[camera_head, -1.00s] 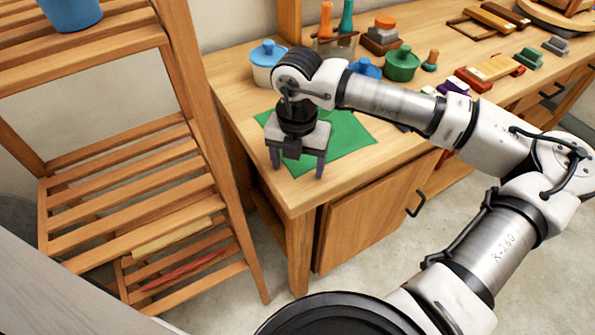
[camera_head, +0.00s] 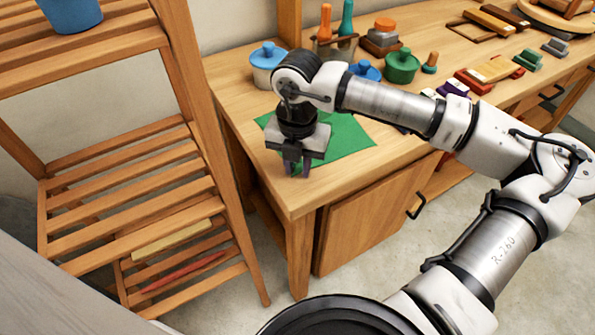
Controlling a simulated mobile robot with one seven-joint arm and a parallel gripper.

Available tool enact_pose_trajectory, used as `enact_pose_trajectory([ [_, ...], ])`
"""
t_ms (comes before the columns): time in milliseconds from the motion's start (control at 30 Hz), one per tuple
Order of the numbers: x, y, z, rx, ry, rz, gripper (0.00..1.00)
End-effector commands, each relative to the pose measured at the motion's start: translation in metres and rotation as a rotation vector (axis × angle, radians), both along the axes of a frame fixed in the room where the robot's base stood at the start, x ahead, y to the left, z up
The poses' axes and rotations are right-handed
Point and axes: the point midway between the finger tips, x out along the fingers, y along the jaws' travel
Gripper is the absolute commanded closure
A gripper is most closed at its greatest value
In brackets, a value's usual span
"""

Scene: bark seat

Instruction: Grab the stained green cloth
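The green cloth (camera_head: 345,136) lies flat at the near left corner of the wooden workbench. My gripper (camera_head: 297,171) points down at the cloth's near corner, and its fingers are drawn close together there, pinching the cloth. The gripper and wrist hide the middle and part of the near edge of the cloth. I cannot make out a stain on the part that shows.
A white pot with a blue lid (camera_head: 267,62), a blue lidded pot (camera_head: 365,70) and a green lidded pot (camera_head: 402,65) stand behind the cloth on the workbench (camera_head: 235,90). A slatted wooden rack (camera_head: 130,200) stands to the left.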

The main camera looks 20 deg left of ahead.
Motion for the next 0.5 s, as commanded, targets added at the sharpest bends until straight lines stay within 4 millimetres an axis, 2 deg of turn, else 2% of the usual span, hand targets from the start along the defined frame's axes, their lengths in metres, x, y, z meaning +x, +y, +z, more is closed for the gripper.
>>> enact_pose_trajectory([
  [300,-0.0003,0.0001,-0.0008,0.000,0.001,0.000,0.99],
  [500,-0.0003,0.0001,-0.0009,0.000,0.001,0.000,1.00],
])
